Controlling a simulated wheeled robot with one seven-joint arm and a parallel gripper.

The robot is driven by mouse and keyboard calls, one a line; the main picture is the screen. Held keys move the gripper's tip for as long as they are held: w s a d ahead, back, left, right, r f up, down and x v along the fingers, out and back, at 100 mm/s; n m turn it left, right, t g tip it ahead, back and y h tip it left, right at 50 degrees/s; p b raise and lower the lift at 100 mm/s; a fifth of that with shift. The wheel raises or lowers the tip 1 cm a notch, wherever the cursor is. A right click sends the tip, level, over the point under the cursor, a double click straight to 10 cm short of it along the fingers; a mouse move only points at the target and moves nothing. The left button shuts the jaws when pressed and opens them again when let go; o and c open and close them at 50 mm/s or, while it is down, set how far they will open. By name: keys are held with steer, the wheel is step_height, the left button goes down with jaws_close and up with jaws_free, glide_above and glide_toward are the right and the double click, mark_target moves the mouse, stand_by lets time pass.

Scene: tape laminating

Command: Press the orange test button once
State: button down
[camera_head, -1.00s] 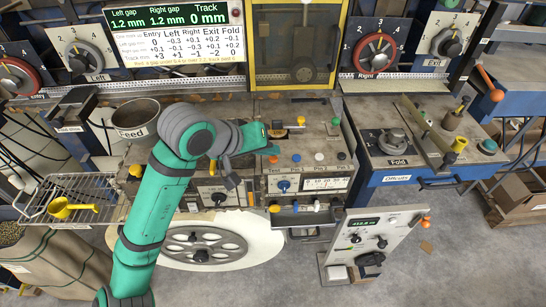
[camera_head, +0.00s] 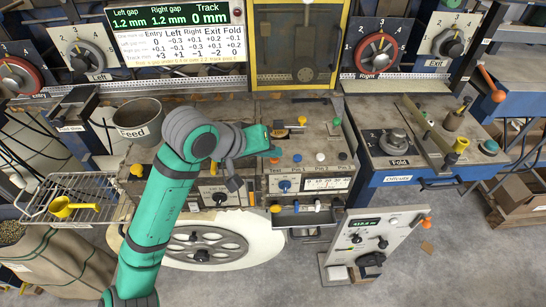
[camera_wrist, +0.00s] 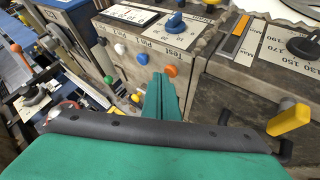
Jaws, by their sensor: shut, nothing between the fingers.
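The orange test button (camera_wrist: 171,71) shows in the wrist view beside the "Test" label, at the end of a row with a blue button (camera_wrist: 143,58) and a white button (camera_wrist: 119,48). In the head view the orange button (camera_head: 274,160) is small and sits just below my gripper's tip. My gripper (camera_wrist: 160,80) is shut and empty. Its fingertips are close beside the orange button in the wrist view; I cannot tell whether they touch it. In the head view my gripper (camera_head: 277,152) reaches over the control box (camera_head: 310,172) from the left.
A blue knob (camera_head: 284,185) is on the box's front. A yellow-framed guard (camera_head: 297,85) stands behind it. A yellow handle (camera_wrist: 288,120) sticks out at the right in the wrist view. A grey panel (camera_head: 375,240) stands at the front right.

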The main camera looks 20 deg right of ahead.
mark_target(271, 162)
steer(key=shift+a+f, duration=0.15)
steer(key=shift+f, duration=0.15)
stand_by(0.5)
steer(key=shift+w+r, duration=0.1)
steer(key=shift+r, duration=0.9)
steer(key=shift+d+r, duration=0.2)
steer(key=shift+r, duration=0.3)
step_height(271, 162, up, 4)
steer(key=shift+a, duration=0.15)
